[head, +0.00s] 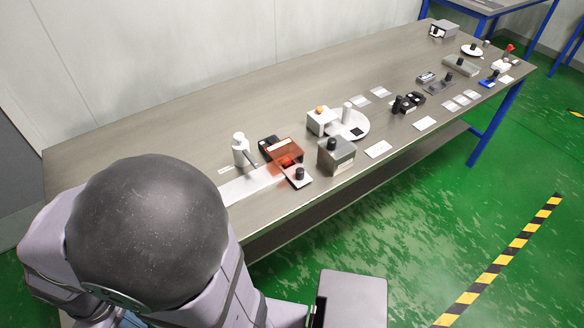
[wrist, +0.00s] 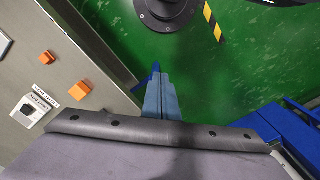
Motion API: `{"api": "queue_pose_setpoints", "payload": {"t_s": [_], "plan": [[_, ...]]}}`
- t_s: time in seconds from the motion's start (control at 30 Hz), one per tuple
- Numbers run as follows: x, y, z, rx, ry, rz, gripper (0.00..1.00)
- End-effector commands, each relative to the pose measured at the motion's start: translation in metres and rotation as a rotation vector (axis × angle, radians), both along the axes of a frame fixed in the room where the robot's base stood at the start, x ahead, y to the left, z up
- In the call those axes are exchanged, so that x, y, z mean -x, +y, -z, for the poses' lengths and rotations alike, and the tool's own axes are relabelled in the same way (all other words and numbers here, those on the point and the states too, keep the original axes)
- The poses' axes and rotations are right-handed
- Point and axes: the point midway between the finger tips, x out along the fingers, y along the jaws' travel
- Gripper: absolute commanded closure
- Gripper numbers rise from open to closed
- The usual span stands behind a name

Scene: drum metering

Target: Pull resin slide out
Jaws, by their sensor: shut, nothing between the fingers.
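A see-through orange-red unit (head: 285,152) stands near the table's front edge in the head view. A light flat plate with a black knob (head: 299,175) sticks out at its front; this looks like the resin slide, but no label is readable. My gripper (wrist: 164,76) shows in the wrist view as two blue-grey fingers, shut and empty. It points down over the green floor beside a table edge, away from the orange-red unit. The gripper is hidden behind my arm in the head view, and the slide does not show in the wrist view.
A white bottle (head: 240,150) stands left of the unit, and a grey box with a black knob (head: 337,155) right of it. A white round plate (head: 349,126) lies beyond. In the wrist view, orange blocks (wrist: 80,91) sit on a metal surface at left.

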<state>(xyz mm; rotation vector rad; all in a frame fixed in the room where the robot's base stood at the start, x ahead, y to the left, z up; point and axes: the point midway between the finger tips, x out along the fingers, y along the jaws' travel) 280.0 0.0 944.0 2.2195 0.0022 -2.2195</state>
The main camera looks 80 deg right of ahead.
Motion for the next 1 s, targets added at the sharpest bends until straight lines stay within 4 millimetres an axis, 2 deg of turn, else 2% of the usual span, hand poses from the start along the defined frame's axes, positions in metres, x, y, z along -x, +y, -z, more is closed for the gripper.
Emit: {"api": "queue_pose_setpoints", "payload": {"t_s": [0.27, 0.33, 0.43, 0.47, 0.57, 0.67, 0.77, 0.87, 0.9, 0.97, 1.0], "plan": [[0.000, 0.000, 0.000, 0.000, 0.000, 0.000, 1.00], [0.000, 0.000, 0.000, 0.000, 0.000, 0.000, 0.88], [-0.003, -0.003, -0.001, 0.000, 0.000, 0.010, 0.64], [-0.005, -0.005, -0.002, 0.000, 0.000, 0.015, 0.60], [-0.016, -0.018, -0.005, 0.000, 0.001, 0.052, 0.60], [-0.033, -0.042, -0.011, 0.000, 0.001, 0.111, 0.60], [-0.053, -0.079, -0.018, 0.000, 0.001, 0.192, 0.60], [-0.067, -0.129, -0.024, 0.000, 0.001, 0.284, 0.60], [-0.071, -0.151, -0.026, 0.000, 0.001, 0.323, 0.60], [-0.072, -0.185, -0.029, -0.001, 0.002, 0.378, 0.60], [-0.071, -0.208, -0.030, -0.001, 0.002, 0.415, 0.60]]}}
